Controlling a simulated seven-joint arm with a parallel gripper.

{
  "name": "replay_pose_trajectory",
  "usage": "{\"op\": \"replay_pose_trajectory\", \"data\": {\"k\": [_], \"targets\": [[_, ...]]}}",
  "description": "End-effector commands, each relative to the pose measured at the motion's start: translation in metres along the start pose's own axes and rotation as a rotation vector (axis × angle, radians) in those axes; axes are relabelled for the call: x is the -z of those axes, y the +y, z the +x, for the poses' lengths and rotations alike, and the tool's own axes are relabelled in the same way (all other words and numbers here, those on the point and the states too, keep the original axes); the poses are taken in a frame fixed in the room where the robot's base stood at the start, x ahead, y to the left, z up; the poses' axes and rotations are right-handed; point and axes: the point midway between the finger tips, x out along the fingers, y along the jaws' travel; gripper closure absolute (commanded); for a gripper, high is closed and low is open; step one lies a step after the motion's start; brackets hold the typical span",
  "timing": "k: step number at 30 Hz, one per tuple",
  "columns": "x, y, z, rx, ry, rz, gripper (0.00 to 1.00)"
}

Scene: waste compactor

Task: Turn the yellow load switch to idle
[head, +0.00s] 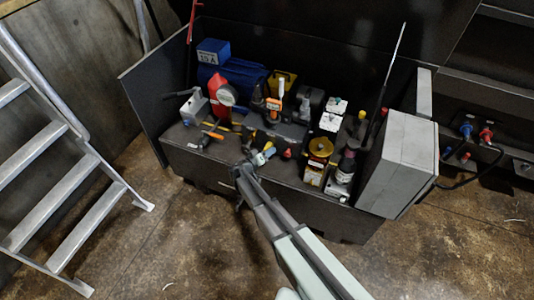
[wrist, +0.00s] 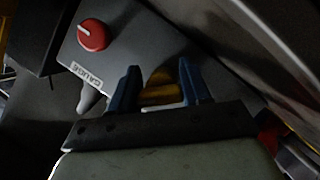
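In the wrist view, my gripper (wrist: 160,86) has its two blue fingers apart. A yellow part (wrist: 160,95), which looks like the yellow load switch, lies between them and spans most of the gap. I cannot tell whether the fingers press on it or only stand either side of it. The switch's setting and any idle mark are not readable.
Around my gripper on the bench (head: 225,175) are a red gauge-like device (head: 222,93), blue motor (head: 232,75), bottles and a grey box (head: 405,155). A ladder (head: 65,150) stands left.

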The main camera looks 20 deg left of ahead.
Motion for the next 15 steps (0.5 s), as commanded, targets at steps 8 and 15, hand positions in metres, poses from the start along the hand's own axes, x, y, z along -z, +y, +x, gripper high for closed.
{"op": "replay_pose_trajectory", "data": {"k": [8, 15], "targets": [[0.0, 0.0, -0.0002, 0.0, 0.0, 0.0, 0.83], [0.0001, -0.0002, -0.0001, -0.011, 0.0, -0.025, 0.83]]}}
